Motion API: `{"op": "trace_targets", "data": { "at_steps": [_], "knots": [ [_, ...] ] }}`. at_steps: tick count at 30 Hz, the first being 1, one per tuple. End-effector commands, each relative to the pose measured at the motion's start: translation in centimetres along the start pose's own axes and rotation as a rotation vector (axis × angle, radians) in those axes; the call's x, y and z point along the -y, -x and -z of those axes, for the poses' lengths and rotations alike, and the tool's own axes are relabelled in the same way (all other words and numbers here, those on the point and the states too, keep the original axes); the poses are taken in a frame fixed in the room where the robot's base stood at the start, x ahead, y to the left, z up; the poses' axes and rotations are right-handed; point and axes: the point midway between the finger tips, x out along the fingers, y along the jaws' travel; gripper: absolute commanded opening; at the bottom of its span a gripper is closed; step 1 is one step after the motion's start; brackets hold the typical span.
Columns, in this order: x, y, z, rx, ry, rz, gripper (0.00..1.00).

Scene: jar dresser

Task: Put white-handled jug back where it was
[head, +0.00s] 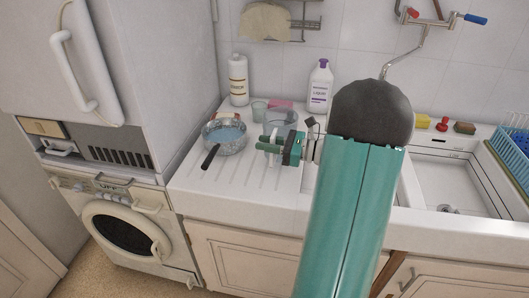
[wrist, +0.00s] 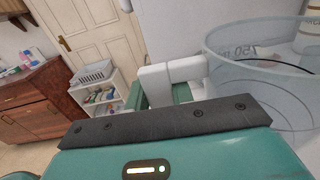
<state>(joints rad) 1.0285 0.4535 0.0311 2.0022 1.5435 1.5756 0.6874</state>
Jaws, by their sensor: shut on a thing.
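The white-handled jug is clear, and its glass body (wrist: 285,75) fills the right of the wrist view, with faint measure marks on its wall. Its white handle (wrist: 158,88) is between the fingers of my gripper (wrist: 165,108), which is shut on it. In the head view the jug (head: 282,117) is at the back of the ribbed drainboard, just behind my gripper (head: 272,145). My forearm hides the counter to the right of the gripper. I cannot tell whether the jug's base touches the drainboard.
A pan (head: 226,138) with a dark handle stands left of the gripper. A white bottle (head: 238,80), a purple-labelled bottle (head: 319,87), a small greenish cup (head: 259,110) and a pink sponge (head: 283,104) stand close behind. The front left drainboard (head: 225,185) is clear. The sink (head: 455,185) is at right.

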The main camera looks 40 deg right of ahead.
Motion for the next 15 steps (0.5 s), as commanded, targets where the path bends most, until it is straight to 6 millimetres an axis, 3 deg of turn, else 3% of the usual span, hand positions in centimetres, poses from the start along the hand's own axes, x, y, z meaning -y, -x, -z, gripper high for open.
{"op": "trace_targets", "data": {
  "at_steps": [5,11,15],
  "knots": [
    [0.6,-0.8,1.1,0.000,0.001,0.000,0.00],
    [0.8,-1.0,3.8,0.001,0.000,0.001,0.00],
    [0.7,-1.0,4.0,0.001,0.004,0.001,0.00]
  ]
}}
